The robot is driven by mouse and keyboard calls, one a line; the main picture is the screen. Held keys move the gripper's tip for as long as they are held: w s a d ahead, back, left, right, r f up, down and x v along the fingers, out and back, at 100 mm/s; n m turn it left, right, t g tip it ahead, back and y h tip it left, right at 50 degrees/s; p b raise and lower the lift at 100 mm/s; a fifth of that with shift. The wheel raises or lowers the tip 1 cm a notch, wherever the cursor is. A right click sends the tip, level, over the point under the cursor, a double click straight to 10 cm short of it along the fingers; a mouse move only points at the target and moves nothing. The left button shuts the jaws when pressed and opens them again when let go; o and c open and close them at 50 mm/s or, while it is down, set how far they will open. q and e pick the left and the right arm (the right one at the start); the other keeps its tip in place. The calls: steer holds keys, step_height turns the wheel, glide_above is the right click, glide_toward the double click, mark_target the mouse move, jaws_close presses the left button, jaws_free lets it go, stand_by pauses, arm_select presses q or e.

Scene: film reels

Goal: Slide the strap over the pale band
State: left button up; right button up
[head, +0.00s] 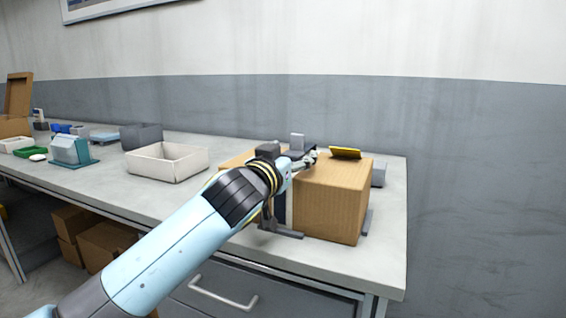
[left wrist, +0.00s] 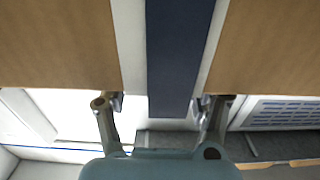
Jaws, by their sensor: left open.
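A brown cardboard box (head: 335,205) stands near the table's right end. A dark navy strap (left wrist: 180,55) crosses it in the left wrist view; part of it shows on the box's front (head: 288,206). The pale band (left wrist: 130,45) shows along both sides of the strap, wider on the left, so the strap lies partly over it. My left gripper (head: 311,156) is over the top of the box. In the left wrist view its open fingers (left wrist: 160,104) stand apart on either side of the strap, with no clear grip on it. My right gripper is not in view.
Grey supports (head: 367,221) stand by the box. A white open tray (head: 166,163), a grey bin (head: 141,136) and a teal-based device (head: 72,150) stand farther left. The table's front right corner is clear.

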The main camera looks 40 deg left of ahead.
arm_select(q)
steer(key=v, duration=1.1)
steer(key=shift+s, duration=0.2)
